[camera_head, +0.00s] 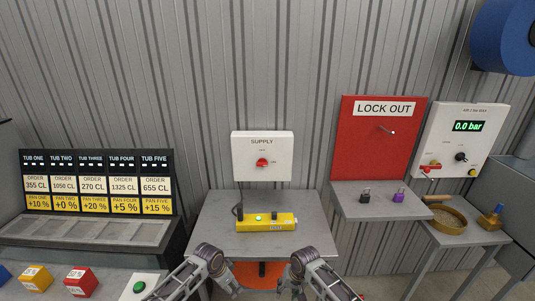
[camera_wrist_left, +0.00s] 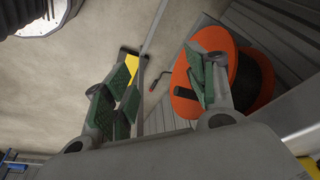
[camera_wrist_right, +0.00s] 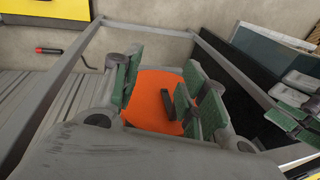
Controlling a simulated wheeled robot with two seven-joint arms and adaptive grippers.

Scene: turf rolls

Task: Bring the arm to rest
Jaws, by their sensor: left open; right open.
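My left gripper (camera_head: 232,288) is at the bottom of the head view, in front of the grey table (camera_head: 215,238), pointing down. In the left wrist view its green-padded fingers (camera_wrist_left: 158,95) are spread apart with nothing between the pads. My right gripper (camera_head: 288,287) is beside it on the right, also low in front of the table. In the right wrist view its fingers (camera_wrist_right: 165,92) are spread and empty; an orange surface (camera_wrist_right: 150,105) shows behind them. Both forearms reach in from the bottom edge, and the two grippers are apart.
A yellow switch box (camera_head: 280,220) lies on the table below the white supply panel (camera_head: 262,150). A lock-out board (camera_head: 375,135) with two padlocks on its shelf is right. A gauge panel (camera_head: 466,150) stands farther right. A tub board (camera_head: 97,180) and coloured blocks (camera_head: 80,282) are left.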

